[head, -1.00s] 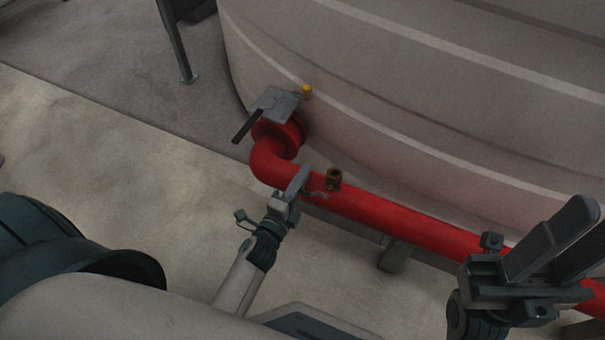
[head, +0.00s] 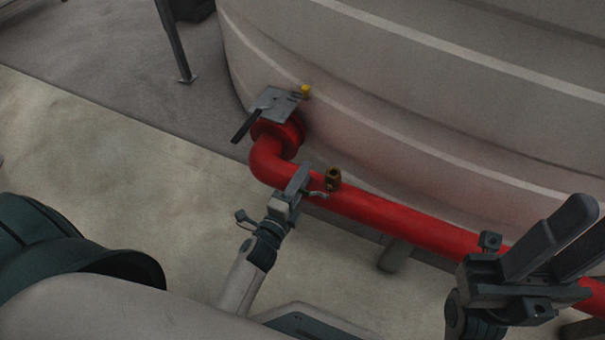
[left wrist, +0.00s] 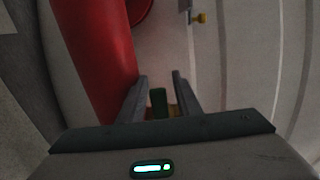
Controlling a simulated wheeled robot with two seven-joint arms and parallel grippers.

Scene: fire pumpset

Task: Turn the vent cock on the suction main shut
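The vent cock (head: 333,180) is a small brass fitting standing on top of the red suction main (head: 375,208). My left gripper is at the pipe, just left of the cock. In the left wrist view its two fingers (left wrist: 160,94) stand apart, with a dark green handle piece (left wrist: 158,102) between them and narrow gaps at both sides. Some brass (left wrist: 178,110) shows behind it. My right gripper (head: 575,230) is open and empty at the right, above the pipe.
A large pale tank (head: 420,90) rises behind the pipe. A grey plate with a black lever (head: 246,126) sits over the red flange (head: 290,135), with a yellow knob (head: 306,90) near it. A support (head: 395,255) stands under the pipe.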

